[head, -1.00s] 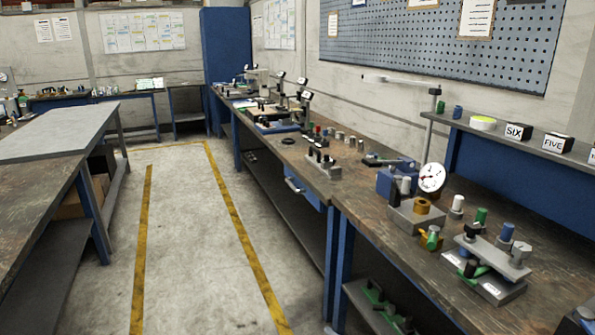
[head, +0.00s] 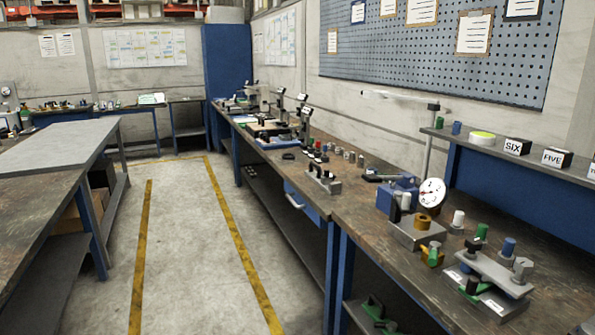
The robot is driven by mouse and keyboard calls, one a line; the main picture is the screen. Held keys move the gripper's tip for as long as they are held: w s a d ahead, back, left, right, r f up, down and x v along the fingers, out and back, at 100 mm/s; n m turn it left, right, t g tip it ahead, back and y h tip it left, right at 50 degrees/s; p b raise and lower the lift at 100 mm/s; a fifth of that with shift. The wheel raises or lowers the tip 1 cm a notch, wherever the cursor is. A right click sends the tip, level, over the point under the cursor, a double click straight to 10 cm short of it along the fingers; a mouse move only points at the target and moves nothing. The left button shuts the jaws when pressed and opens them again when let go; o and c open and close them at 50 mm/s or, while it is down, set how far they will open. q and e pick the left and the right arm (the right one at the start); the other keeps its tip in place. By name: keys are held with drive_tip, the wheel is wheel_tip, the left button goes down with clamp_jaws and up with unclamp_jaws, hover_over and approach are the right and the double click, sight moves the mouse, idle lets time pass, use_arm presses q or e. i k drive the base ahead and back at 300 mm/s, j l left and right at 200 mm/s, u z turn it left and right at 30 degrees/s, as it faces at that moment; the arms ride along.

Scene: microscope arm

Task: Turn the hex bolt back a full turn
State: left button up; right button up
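Neither of my grippers shows in the head view. A clamp fixture (head: 492,272) with a flat grey bar stands at the right front of the workbench. A grey, bolt-like head (head: 522,268) stands on the bar's right end, and a black knob (head: 473,246) on its left end. The picture is too small to tell whether either is the hex bolt. A grey block (head: 418,234) with a brass-coloured round part (head: 423,222) sits to the left of the fixture, near a white dial gauge (head: 432,193).
The right workbench (head: 360,225) runs along the wall, with several small fixtures on it. A shelf with number blocks (head: 517,147) stands behind. Another bench (head: 40,205) is at the left. The floor aisle (head: 195,250) between yellow lines is clear.

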sight(523, 266)
drive_tip(key=z, duration=1.3)
drive_tip(key=j+z, duration=0.35)
